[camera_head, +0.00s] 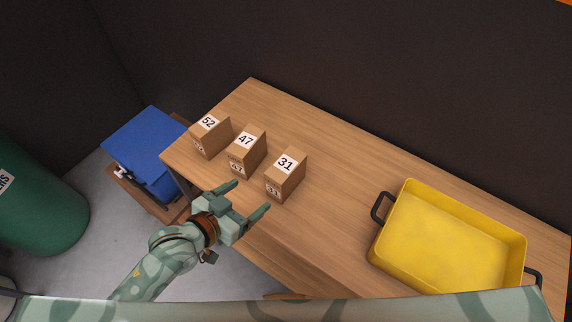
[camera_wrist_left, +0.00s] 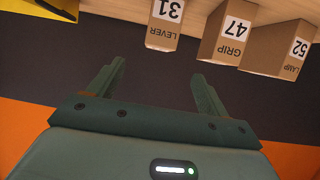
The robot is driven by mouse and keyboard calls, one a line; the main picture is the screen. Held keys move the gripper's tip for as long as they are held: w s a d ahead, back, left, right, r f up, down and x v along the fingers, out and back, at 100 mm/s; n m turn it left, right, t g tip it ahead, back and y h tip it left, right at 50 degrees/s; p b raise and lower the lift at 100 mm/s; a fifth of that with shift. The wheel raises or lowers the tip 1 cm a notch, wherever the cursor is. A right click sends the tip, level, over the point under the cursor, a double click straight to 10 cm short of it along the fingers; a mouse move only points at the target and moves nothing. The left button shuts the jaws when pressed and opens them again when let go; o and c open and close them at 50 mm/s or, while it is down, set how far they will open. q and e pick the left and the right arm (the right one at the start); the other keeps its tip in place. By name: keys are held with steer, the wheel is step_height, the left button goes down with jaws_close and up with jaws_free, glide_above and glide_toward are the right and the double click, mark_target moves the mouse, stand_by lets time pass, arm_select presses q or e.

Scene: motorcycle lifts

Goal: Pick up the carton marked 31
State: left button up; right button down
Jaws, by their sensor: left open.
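The carton marked 31 (camera_head: 291,180) is a small brown box standing on the wooden table, the rightmost of three in the head view. In the left wrist view the carton (camera_wrist_left: 161,42) shows at the top, upside down, with the word LEVER. My left gripper (camera_head: 251,196) is open and empty, just in front of the carton at the table's front edge, its fingers pointing toward the cartons. In the left wrist view the fingers (camera_wrist_left: 160,75) are spread apart, and the carton lies beyond their tips, not touching. My right gripper is not in view.
Cartons marked 47 (camera_head: 247,154) and 52 (camera_head: 211,138) stand left of carton 31. A yellow tray (camera_head: 408,192) with black handles sits on the right of the table (camera_head: 335,165). The tabletop between is clear. A blue box (camera_head: 146,145) and green barrel (camera_head: 45,205) are at left.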

mark_target(277, 174)
arm_select(q)
steer(key=b+x, duration=0.1)
steer(key=x, duration=0.8)
steer(key=shift+d+f+b, duration=0.1)
steer(key=shift+d+b, duration=0.05)
steer(key=shift+b, duration=0.15)
steer(key=shift+w+d+f, duration=0.2)
steer(key=shift+w+d, duration=0.1)
steer(key=shift+w, duration=0.2)
steer(key=b+x, duration=0.1)
steer(key=x, duration=0.4)
steer(key=shift+w+r, duration=0.1)
steer(key=shift+r, duration=0.05)
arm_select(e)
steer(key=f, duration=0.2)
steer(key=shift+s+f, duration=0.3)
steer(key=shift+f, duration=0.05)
arm_select(q)
steer(key=shift+r, duration=0.1)
steer(key=c, duration=1.2)
